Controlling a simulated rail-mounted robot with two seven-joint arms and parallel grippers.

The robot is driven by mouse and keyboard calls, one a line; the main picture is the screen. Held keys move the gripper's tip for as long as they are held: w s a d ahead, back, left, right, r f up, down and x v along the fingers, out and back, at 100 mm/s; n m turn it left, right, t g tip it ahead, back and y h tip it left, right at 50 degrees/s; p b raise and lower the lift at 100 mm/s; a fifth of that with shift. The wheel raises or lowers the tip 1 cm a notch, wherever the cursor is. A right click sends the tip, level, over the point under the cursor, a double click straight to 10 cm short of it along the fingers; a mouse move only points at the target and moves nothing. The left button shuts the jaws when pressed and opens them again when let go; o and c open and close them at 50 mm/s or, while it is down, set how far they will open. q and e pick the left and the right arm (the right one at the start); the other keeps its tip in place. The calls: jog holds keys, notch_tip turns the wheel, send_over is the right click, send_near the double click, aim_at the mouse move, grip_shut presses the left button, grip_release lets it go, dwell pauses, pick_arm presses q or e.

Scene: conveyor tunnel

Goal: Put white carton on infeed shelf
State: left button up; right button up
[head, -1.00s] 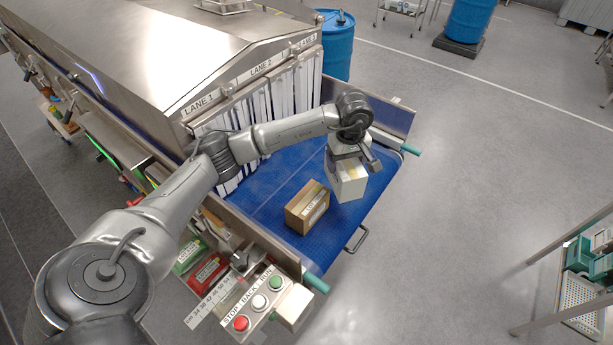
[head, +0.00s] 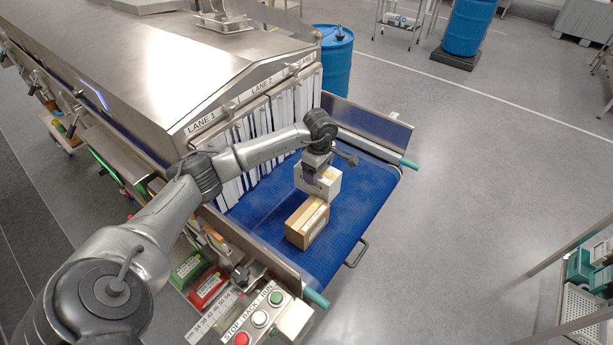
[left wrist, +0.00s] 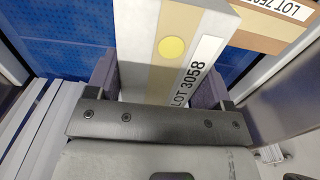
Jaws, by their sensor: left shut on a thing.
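The white carton (head: 320,184) has a tan tape strip. In the left wrist view the carton (left wrist: 147,50) also shows a yellow dot and a label reading LOT 3058. My left gripper (head: 317,168) is shut on it from above, a finger on each side; the gripper (left wrist: 158,88) shows in the left wrist view too. The carton is over the blue belt (head: 343,225), behind the brown carton; I cannot tell if it touches the belt. No surface in view is labelled infeed shelf. My right gripper is not in view.
A brown carton (head: 307,222) sits on the belt just in front of the white one. Strip curtains (head: 262,122) under lane signs hang at the tunnel mouth. A button panel (head: 258,318) stands at the near corner. The belt's right part is clear.

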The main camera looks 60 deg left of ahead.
pick_arm(q)
jog(key=a+f, duration=0.1)
jog(key=s+a, duration=0.1)
jog(key=a, duration=0.1)
jog(key=a+f, duration=0.1)
jog(key=shift+s+a+f+p, duration=0.15)
jog(key=shift+a+f+p, duration=0.05)
jog(key=shift+f+p, duration=0.2)
notch_tip(320, 180, down, 3)
jog(key=shift+f+p, duration=0.1)
jog(key=shift+p, duration=0.5)
jog(key=shift+f, duration=0.35)
jog(key=shift+f, duration=0.15)
jog(key=o, duration=0.9)
jog(key=shift+f, duration=0.1)
jog(key=o, duration=0.5)
